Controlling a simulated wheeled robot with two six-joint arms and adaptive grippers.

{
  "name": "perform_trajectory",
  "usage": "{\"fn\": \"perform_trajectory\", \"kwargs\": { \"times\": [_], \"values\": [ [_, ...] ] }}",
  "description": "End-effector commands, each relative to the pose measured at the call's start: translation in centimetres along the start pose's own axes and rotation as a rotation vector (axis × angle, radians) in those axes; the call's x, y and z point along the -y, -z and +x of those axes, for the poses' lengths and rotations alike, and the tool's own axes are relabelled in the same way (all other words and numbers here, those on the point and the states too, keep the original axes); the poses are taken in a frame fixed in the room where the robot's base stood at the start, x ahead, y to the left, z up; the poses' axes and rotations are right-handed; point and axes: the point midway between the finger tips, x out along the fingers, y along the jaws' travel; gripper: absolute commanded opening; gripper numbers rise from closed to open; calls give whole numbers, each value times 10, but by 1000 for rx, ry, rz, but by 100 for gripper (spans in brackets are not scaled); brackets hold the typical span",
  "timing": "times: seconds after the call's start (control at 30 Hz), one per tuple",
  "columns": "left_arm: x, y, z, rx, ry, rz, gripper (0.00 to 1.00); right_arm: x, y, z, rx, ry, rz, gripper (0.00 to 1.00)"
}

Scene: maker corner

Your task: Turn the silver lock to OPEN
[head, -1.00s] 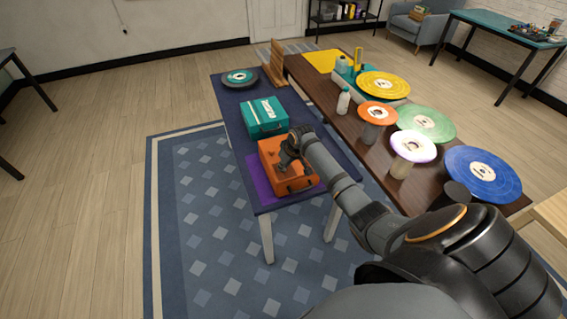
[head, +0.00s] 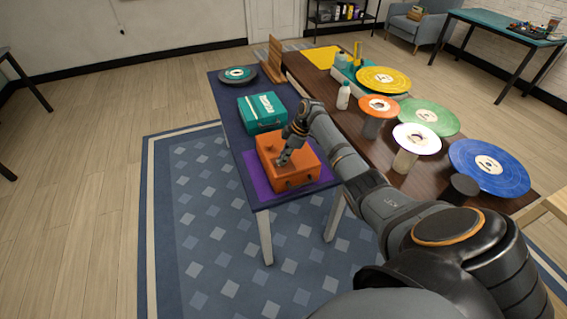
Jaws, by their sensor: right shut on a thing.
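An orange case (head: 305,172) sits on a purple mat (head: 258,186) at the near end of the dark blue table. My right gripper (head: 283,162) comes down from the upper right onto the case's top. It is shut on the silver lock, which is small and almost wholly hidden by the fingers. Which way the lock points and any OPEN mark cannot be made out. My left gripper is not in view.
A teal case (head: 262,113) stands just behind the orange one. A dark disc with a teal centre (head: 238,75) lies at the table's far end. The brown table (head: 395,172) on the right holds a white bottle (head: 343,96) and several coloured discs on stands.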

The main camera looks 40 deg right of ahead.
Motion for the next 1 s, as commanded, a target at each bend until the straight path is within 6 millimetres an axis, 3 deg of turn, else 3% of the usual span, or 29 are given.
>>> {"fn": "perform_trajectory", "kwargs": {
  "times": [0.1,0.4,1.0],
  "values": [
    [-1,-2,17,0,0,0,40,-2,-1,4,-2,31,-82,0],
    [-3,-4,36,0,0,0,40,-3,0,3,-1,96,-235,0],
    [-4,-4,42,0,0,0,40,-3,0,0,2,125,-302,0]
  ]
}}
